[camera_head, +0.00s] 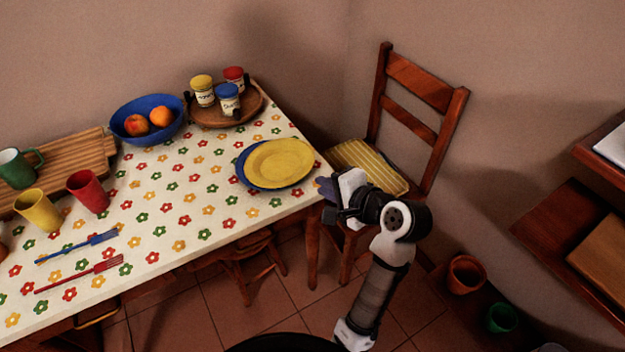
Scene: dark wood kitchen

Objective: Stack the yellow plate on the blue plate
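The yellow plate (280,162) lies on top of the blue plate (243,174) near the right end of the table. The blue plate shows only as a rim along the left and lower edge, so the yellow plate sits a little up and to the right of its centre. My gripper (326,188) is just right of the plates, by the table's right edge, and appears apart from them. Its fingers are small and partly hidden by its own body, so I cannot tell how far apart they are.
A flowered cloth covers the table (150,215). A blue fruit bowl (150,118) and a round tray (250,108) with jars stand at the back. Cups, a board and forks are at the left. A wooden chair (420,85) stands behind my arm.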

